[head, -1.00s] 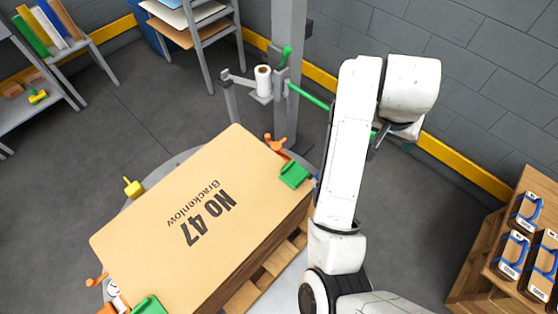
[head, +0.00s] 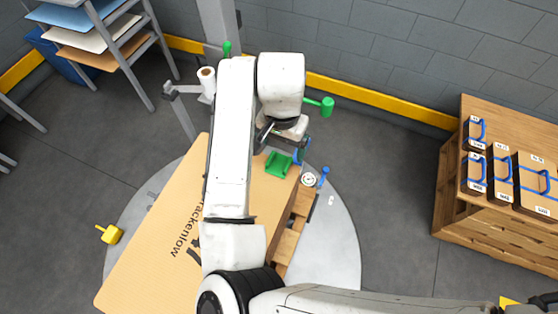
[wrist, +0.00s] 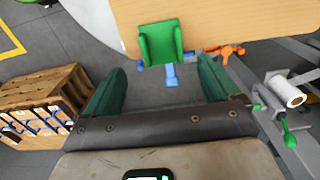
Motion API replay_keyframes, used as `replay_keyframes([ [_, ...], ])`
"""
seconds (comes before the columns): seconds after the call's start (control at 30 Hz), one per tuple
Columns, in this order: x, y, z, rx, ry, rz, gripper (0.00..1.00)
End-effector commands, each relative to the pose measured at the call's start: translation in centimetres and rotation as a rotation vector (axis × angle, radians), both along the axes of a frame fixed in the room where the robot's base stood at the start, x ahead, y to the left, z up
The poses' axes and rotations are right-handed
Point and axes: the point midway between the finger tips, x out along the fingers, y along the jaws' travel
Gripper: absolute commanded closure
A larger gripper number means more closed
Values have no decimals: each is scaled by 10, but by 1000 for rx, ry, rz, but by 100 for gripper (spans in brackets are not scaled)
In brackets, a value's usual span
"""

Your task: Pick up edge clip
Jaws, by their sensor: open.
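A green U-shaped clip (head: 279,163) sits at the edge of the large cardboard box top (head: 160,222). It also shows in the wrist view (wrist: 161,42), with blue tabs at its near side. My gripper (wrist: 158,88) is open, its two green-lined fingers apart and nothing between them. The clip lies ahead of the fingers, apart from them. In the head view my gripper is beside and just above the clip, its fingers partly hidden by my wrist.
An orange clamp (wrist: 225,51) is beside the clip. A white roll (head: 207,82) and green-handled post stand behind the box. A yellow clamp (head: 110,234) is at the box's left. A wooden crate with blue-handled cases (head: 475,160) stands right. Floor between is clear.

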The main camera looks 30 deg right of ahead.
Motion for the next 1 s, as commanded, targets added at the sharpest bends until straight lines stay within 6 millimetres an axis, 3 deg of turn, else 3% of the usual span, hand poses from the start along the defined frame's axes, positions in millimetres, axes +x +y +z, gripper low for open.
replay_keyframes([
  [0.33,5,2,-43,0,1,1,11],
  [0.67,5,1,-51,1,-1,0,11],
  [1.0,5,1,-50,1,-1,1,43],
])
